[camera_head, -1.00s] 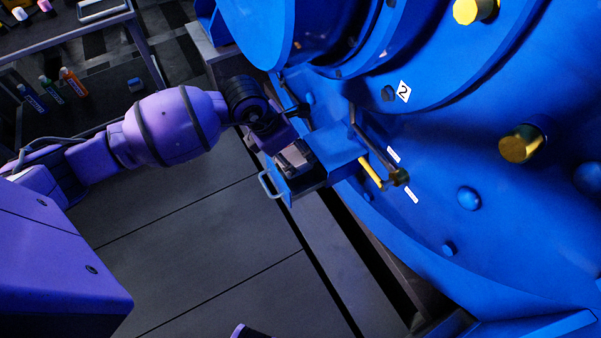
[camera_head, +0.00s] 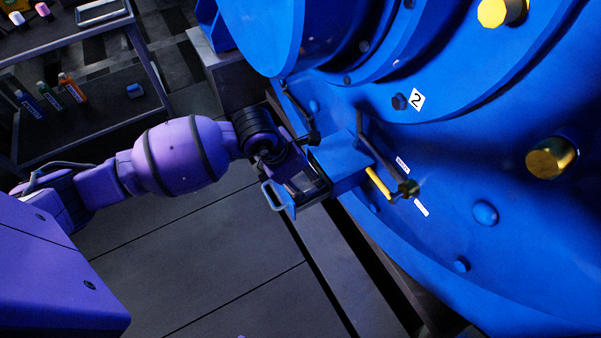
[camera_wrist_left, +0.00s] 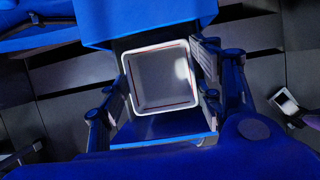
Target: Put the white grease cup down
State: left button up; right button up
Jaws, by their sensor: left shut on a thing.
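The white grease cup (camera_wrist_left: 160,78) is a square, white-rimmed cup with a dark inside, seen from above in the left wrist view. My left gripper (camera_wrist_left: 162,95) is shut on it, with a dark finger on each side. The cup is hard to make out there. I cannot tell whether its bottom touches the tray. My right gripper cannot be made out.
The large blue motor housing (camera_head: 470,150) fills the right side, with yellow pegs and a lever (camera_head: 377,150) close to the tray. A cart (camera_head: 70,45) with several bottles stands at the upper left. Open grey floor (camera_head: 190,240) lies below my left arm.

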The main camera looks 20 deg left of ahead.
pick_arm(q)
jog(key=o, duration=1.3)
jog(key=shift+f, duration=0.1)
jog(key=shift+c, duration=0.2)
jog(key=p+v, duration=0.4)
jog(key=v, duration=0.8)
